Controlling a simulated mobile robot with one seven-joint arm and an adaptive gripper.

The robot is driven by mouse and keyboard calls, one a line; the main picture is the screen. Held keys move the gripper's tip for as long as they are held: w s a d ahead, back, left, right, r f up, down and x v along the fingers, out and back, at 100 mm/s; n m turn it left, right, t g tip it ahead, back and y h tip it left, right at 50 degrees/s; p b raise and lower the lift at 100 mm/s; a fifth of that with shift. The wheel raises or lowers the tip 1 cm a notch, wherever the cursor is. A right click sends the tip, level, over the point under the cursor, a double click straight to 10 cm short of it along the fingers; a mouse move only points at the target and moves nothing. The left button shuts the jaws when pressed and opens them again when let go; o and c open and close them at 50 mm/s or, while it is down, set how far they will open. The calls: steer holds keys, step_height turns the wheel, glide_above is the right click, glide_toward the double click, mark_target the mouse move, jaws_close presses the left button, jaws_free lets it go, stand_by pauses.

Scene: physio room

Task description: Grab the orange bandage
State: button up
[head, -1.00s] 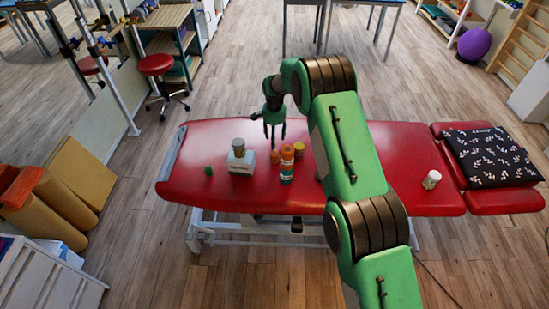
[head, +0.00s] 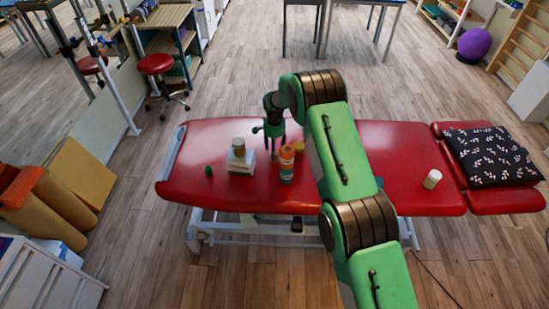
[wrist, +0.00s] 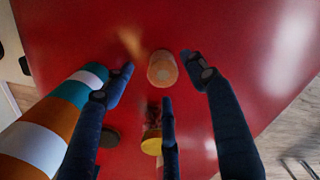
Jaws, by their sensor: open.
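In the wrist view the orange bandage (wrist: 162,72) is a short, pale-topped orange roll standing on the red couch. My gripper (wrist: 158,82) is open above it, with two dark fingertips at its left and right and a third below it in the picture. A gap shows between the roll and the fingers. In the head view my gripper (head: 274,141) hangs low over the couch, behind an orange, white and green bottle (head: 287,165). The bandage cannot be made out clearly there.
The striped bottle stands close to my left finger in the wrist view (wrist: 40,145). A yellow-topped item (wrist: 152,146) is near the third finger.

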steer(key=shift+f, duration=0.25)
steer(key=shift+f, duration=0.1)
steer(key=shift+w+f, duration=0.2)
steer(key=shift+f, duration=2.3)
steer(key=c, duration=1.2)
steer(key=shift+r, duration=0.15)
steer(key=shift+r, duration=4.85)
